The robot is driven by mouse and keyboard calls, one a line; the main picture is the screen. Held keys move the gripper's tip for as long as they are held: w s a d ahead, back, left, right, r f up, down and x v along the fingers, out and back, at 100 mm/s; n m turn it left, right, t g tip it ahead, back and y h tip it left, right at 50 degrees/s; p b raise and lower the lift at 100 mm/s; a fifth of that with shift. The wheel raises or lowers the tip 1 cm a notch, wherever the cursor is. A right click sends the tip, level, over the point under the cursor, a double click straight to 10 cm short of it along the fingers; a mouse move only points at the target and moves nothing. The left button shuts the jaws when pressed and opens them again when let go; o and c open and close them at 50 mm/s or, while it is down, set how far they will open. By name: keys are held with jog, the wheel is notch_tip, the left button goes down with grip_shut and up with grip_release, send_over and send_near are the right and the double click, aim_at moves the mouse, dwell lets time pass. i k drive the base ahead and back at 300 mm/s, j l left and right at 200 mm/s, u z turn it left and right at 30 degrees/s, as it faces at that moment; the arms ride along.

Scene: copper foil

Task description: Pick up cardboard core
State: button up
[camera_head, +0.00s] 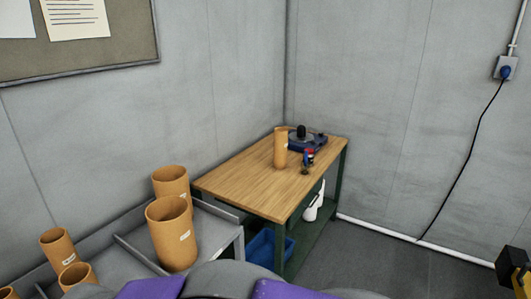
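A tan cardboard core (280,148) stands upright on the wooden workbench (240,188), near its middle. Another large core (172,235) with a white label stands at the right end of a grey rack (220,230), lower left. A further core (171,182) is partly hidden behind it. My gripper does not show clearly; only purple and grey parts of my own body fill the bottom edge.
A black cable (463,165) hangs on the right wall. Grey floor (380,265) is open right of the bench.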

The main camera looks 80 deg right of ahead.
aim_at(280, 134)
jog(key=z, duration=2.8)
jog(key=u, duration=0.3)
jog(key=i+l+u, duration=0.15)
jog(key=l+u, duration=0.2)
jog(key=i+l+u, duration=0.1)
jog(key=l+u, duration=0.25)
jog(key=l, duration=0.2)
jog(key=l+u, duration=0.35)
jog(key=l, duration=0.15)
jog(key=l+u, duration=0.25)
jog(key=l, duration=3.4)
jog(key=i+u, duration=0.4)
jog(key=i+l+u, duration=0.35)
jog(key=i, duration=0.25)
jog(key=i+j, duration=0.05)
jog(key=j, duration=0.05)
